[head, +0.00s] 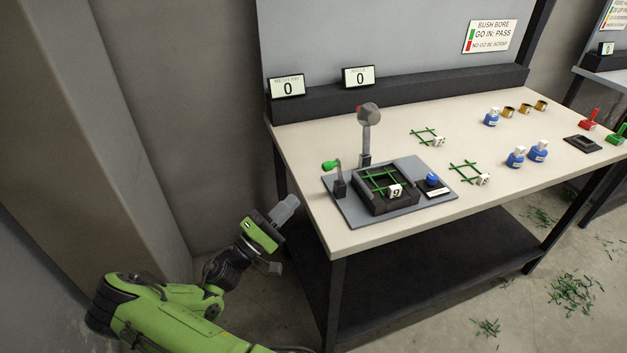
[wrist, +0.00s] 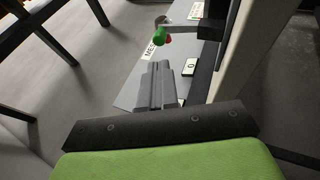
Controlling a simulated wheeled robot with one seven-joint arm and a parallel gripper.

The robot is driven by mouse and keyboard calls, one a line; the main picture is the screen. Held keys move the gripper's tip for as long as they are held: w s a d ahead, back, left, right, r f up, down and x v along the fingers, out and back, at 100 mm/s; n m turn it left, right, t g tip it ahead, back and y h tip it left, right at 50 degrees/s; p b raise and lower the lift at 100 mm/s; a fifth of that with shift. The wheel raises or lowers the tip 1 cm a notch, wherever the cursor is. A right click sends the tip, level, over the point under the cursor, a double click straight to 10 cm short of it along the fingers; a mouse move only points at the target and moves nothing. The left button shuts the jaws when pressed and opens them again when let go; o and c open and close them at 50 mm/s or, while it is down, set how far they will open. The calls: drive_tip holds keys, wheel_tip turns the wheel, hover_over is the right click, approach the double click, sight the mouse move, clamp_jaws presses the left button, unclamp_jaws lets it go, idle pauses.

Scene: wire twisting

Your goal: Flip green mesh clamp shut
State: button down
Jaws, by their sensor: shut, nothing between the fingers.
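The clamp has a green knob (head: 331,166) on a thin lever above a dark block, at the left of a grey base plate (head: 350,211). A green wire mesh (head: 377,179) lies in the black square fixture (head: 402,203) beside it, with a white numbered cube (head: 394,190) at its front edge. My gripper (head: 287,207) is shut and empty, off the table's left edge, apart from the clamp. Its closed fingers show in the wrist view (wrist: 157,84); a green knob (wrist: 160,38) shows beyond them.
A post with a round grey head (head: 368,115) stands behind the fixture. A dark ledge with two displays runs along the back.

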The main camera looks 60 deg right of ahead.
drive_tip(key=x, duration=0.9)
drive_tip(key=shift+f+b, duration=0.1)
drive_tip(key=shift+b, duration=0.2)
